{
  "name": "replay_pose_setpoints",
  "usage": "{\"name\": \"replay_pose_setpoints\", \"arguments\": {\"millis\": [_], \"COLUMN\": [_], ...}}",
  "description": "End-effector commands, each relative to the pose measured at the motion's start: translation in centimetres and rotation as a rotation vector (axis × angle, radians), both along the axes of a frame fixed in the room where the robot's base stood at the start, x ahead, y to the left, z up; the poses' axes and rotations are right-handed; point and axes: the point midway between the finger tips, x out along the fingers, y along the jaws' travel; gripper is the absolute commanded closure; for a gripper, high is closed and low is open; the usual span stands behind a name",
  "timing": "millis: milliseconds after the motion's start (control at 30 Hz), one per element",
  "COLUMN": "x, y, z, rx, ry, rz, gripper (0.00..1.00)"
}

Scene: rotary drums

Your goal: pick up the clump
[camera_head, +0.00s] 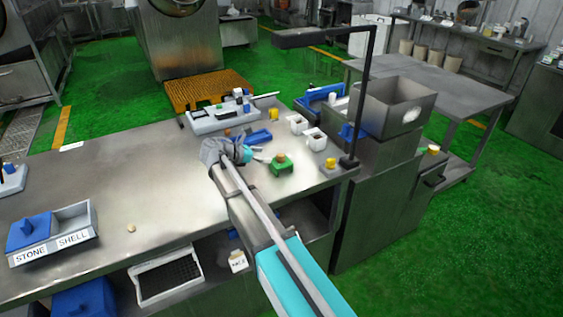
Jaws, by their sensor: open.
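A small tan lump (131,228), which looks like the clump, lies alone on the bare steel table (110,190), right of the tray marked STONE and SHELL. My arm reaches over the table from the lower right. My gripper (258,155) is over the table's right part, well right of and behind the lump. It is open, with nothing visible in it. Its teal and grey parts are partly hidden by the wrist. A green block (282,168) with a brownish top stands just right of my gripper.
Blue and white items, small white cups (298,124) and a dark post (362,90) crowd the right and back. A steel hopper (395,105) stands beyond. The table's middle is clear.

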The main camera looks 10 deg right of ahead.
Motion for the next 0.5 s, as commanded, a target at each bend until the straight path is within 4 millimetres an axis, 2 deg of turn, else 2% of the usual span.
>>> {"name": "replay_pose_setpoints", "arguments": {"millis": [200,500], "x": [0.7,0.8], "y": [-2.2,-2.6], "z": [-1.1,-1.1], "rx": [0.0,0.0], "ry": [0.0,0.0], "rz": [0.0,0.001], "gripper": [0.15,0.15]}}
